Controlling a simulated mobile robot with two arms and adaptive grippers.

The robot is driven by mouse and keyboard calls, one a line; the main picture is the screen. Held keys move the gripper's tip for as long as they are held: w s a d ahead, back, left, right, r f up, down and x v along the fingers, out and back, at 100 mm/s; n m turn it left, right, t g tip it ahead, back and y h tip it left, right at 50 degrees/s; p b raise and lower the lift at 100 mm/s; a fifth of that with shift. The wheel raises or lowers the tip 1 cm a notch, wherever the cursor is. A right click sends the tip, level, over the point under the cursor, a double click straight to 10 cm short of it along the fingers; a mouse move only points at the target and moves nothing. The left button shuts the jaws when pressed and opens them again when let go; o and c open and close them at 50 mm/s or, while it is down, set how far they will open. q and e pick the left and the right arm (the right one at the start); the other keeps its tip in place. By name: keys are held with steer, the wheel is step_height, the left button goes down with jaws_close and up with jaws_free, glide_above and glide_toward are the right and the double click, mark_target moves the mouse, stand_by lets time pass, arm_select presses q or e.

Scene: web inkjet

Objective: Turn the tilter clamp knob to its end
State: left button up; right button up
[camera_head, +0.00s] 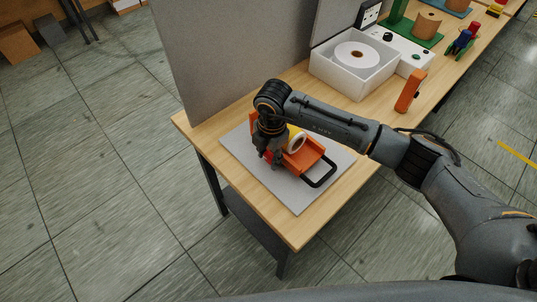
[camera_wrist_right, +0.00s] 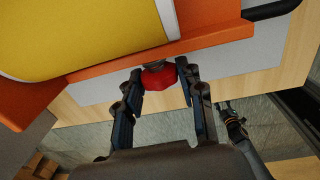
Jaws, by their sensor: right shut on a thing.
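The orange tilter (camera_head: 305,162) sits on a grey mat at the near end of the wooden table, with a black loop handle on its right. A yellow roll with a white ring end (camera_head: 297,141) lies in it. In the wrist view the tilter's orange edge (camera_wrist_right: 170,54) and the yellow roll (camera_wrist_right: 80,35) fill the top. A red clamp knob (camera_wrist_right: 160,77) sticks out below that edge. My right gripper (camera_wrist_right: 160,72) is shut on the knob, one finger on each side.
A grey panel (camera_head: 240,50) stands along the table's back edge. A white box with a roll (camera_head: 352,75), an orange upright object (camera_head: 410,91) and a green-based fixture stand farther along. A dark arm part (camera_wrist_right: 235,122) shows in the wrist view.

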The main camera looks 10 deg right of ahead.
steer(key=shift+s+d+f+t+y+b, duration=0.15)
steer(key=shift+f+t+y+b, duration=0.2)
steer(key=shift+t+b, duration=0.3)
steer(key=t+y+b, duration=0.1)
steer(key=t+b, duration=0.1)
steer(key=b, duration=0.1)
steer(key=shift+s+y+b, duration=0.1)
steer(key=shift+y+b, duration=0.2)
steer(key=shift+y, duration=0.05)
steer(key=shift+r+t+b, duration=0.2)
steer(key=shift+t+b, duration=0.15)
steer(key=shift+b, duration=0.3)
steer(key=o, duration=1.2)
steer(key=shift+r, duration=0.1)
steer(key=v, duration=1.2)
steer(key=shift+d, duration=0.3)
